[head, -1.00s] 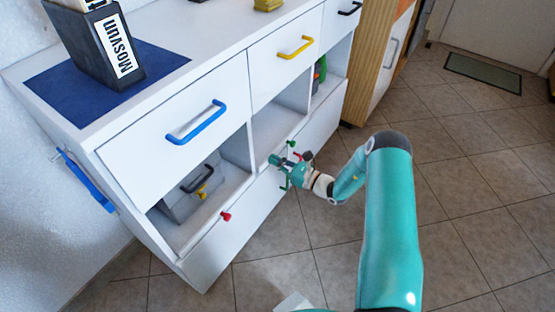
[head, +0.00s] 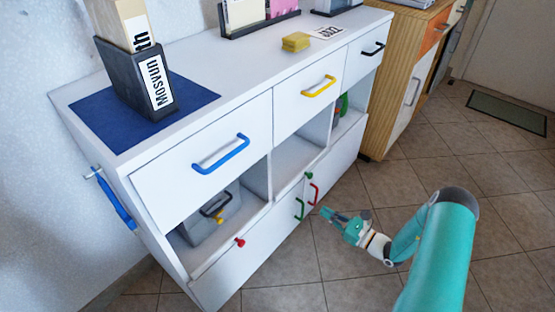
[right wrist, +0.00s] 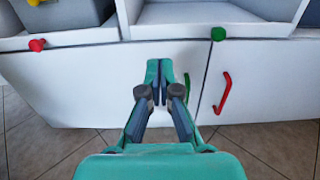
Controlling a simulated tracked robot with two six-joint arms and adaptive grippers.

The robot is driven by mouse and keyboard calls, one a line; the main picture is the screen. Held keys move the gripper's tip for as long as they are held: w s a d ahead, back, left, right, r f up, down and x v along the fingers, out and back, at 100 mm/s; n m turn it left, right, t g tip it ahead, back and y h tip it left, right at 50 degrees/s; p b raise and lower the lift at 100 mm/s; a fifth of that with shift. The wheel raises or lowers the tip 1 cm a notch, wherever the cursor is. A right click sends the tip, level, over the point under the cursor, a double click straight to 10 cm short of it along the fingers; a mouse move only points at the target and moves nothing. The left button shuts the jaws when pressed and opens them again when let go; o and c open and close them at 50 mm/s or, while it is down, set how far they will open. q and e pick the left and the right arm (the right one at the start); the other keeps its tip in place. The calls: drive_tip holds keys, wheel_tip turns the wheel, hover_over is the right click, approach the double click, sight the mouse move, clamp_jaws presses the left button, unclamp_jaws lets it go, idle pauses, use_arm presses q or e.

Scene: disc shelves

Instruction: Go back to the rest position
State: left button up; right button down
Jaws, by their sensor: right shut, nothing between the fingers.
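My right gripper (head: 325,212) is shut and empty. In the head view it hangs in the air in front of the white cabinet (head: 225,275), just right of the lower doors. In the right wrist view its closed fingers (right wrist: 159,72) point at the white lower door front, and the fingers hide part of the door there. A red handle (right wrist: 222,93) is right of the fingers in that view; it also shows in the head view (head: 314,194) beside a green handle (head: 299,208). My left gripper is in neither view.
A red knob (head: 240,242) and a green knob (head: 309,175) stick out above the lower doors. The drawers carry a blue handle (head: 221,154), a yellow handle (head: 318,87) and a black handle (head: 373,48). A grey box (head: 212,219) sits in the open compartment.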

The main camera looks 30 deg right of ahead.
drive_tip(key=s+a+f+n+g+y, duration=0.25)
drive_tip(key=a+n+g, duration=0.2)
drive_tip(key=a, duration=0.45)
drive_tip(key=s+a+f+n+g+y, duration=0.25)
drive_tip(key=a+g+y, duration=0.2)
drive_tip(key=a, duration=0.55)
drive_tip(key=s+a+f+n+g+h, duration=0.2)
drive_tip(key=s+a+n+g+h, duration=0.25)
drive_tip(key=s+n, duration=0.35)
drive_tip(key=s+a+f+n+g+h, duration=0.2)
drive_tip(key=s+a+n+g+h, duration=0.3)
drive_tip(key=n, duration=0.6)
wheel_tip(320, 180, up, 33)
drive_tip(key=w+a+n+t+p, duration=0.2)
drive_tip(key=n+p, duration=0.2)
drive_tip(key=p, duration=2.7)
drive_tip(key=shift+w+a+r+y+p, duration=0.2)
drive_tip(key=shift+w+a+y+p, duration=0.1)
drive_tip(key=shift+y+p, duration=0.15)
